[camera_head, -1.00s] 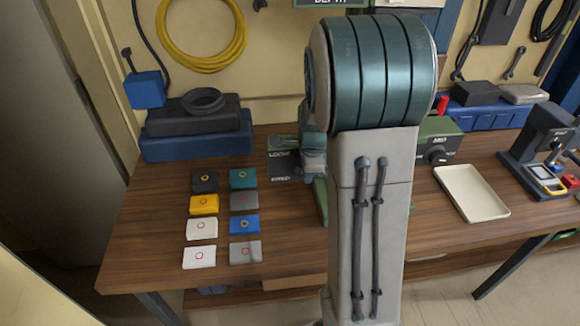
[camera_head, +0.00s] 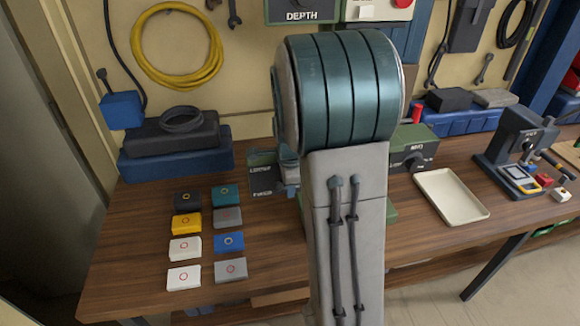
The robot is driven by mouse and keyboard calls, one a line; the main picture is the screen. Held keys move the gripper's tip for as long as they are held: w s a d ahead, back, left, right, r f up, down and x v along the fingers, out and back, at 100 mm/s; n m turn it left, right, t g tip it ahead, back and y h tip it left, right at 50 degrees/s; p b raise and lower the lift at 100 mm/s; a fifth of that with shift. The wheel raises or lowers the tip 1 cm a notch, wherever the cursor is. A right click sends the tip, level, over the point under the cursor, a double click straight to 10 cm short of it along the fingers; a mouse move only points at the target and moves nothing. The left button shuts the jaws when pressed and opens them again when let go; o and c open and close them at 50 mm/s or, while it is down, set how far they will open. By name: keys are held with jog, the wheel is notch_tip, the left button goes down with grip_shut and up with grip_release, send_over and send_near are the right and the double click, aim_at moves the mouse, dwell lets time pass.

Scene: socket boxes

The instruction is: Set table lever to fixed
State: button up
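A dark plate (camera_head: 263,174) with two small lines of lettering stands on the bench, left of my arm. The upper line looks like LOOSE and the lower like FIXED. I cannot make out the table lever itself or its setting; my arm covers the area right of the plate. My large arm link stands upright in the middle of the view. A small blue-grey piece shows between the plate and my arm, and I cannot tell what it is. My gripper's fingers are hidden behind the arm.
Several small coloured boxes (camera_head: 186,224) lie in two columns at the bench's left. A dark case on a blue box (camera_head: 177,160) stands behind them. A cream tray (camera_head: 451,195), a green box with a knob (camera_head: 414,148) and a dark machine (camera_head: 517,150) are at the right.

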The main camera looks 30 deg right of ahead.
notch_tip(320, 180, up, 12)
jog(key=s+b, duration=0.1)
jog(key=s, duration=0.1)
jog(key=shift+s+a+r, duration=0.15)
jog(key=shift+s+a, duration=0.05)
jog(key=shift+a, duration=0.15)
jog(key=shift+c, duration=0.3)
